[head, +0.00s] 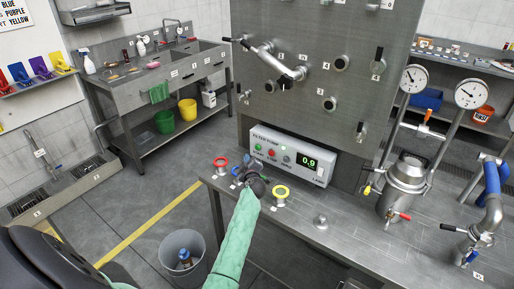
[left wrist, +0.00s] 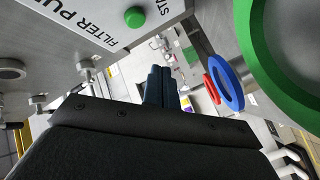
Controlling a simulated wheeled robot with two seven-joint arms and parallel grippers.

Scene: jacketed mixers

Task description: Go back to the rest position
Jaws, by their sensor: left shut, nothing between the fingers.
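My left gripper (head: 254,172), at the end of the green-sleeved arm, is low over the steel bench, in front of the filter pump box (head: 291,154). In the left wrist view its dark fingers (left wrist: 161,88) are together, with nothing between them. The pump's labelled panel (left wrist: 95,25) with a green button is close beside the fingers there. A large green ring (left wrist: 256,60) is close to the camera on the other side; I cannot make it out in the head view. My right gripper is not in view.
A red ring (head: 220,162) and a blue ring (head: 236,171) are left of the gripper, a yellow ring (head: 281,191) right of it. A steel vessel (head: 407,172) with gauges stands further right. A grey bin (head: 183,252) is on the floor left of the bench.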

